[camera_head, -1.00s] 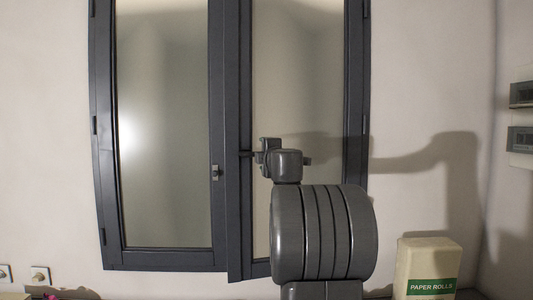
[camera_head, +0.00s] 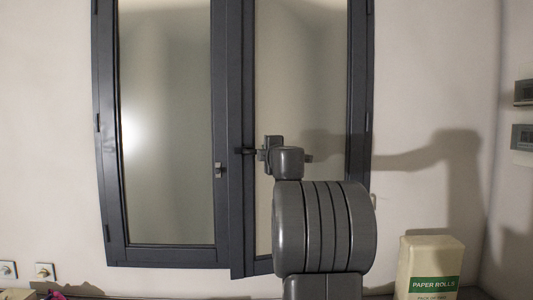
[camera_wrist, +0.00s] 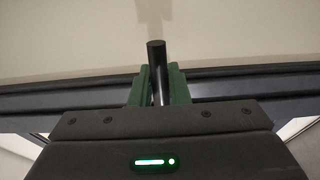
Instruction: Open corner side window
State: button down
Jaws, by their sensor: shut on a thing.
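A tall window with dark grey frames and two pale panes fills the middle of the head view. Its left sash (camera_head: 218,225) has a small handle (camera_head: 219,170). Its right sash (camera_head: 237,215) stands slightly out of line with the left one at the bottom, so it looks a little ajar. A dark handle (camera_head: 246,151) sits on the right sash's inner edge. My gripper (camera_head: 261,154) is at that handle, partly hidden by my arm. In the wrist view, the green fingers are shut around the dark round handle bar (camera_wrist: 156,58).
A paper rolls pack (camera_head: 430,262) stands at the lower right. Grey wall boxes (camera_head: 523,136) are at the right edge, and wall sockets (camera_head: 45,271) at the lower left. The wall right of the window is clear apart from shadows.

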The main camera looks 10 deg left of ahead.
jog(key=shift+s+d, duration=0.1)
jog(key=shift+d+v, duration=0.2)
jog(key=shift+v, duration=1.15)
jog(key=shift+b, duration=0.3)
jog(key=s+d, duration=0.3)
jog(key=shift+s+d, duration=0.35)
jog(key=shift+d, duration=0.1)
jog(key=shift+s+d, duration=0.95)
jog(key=shift+d, duration=0.05)
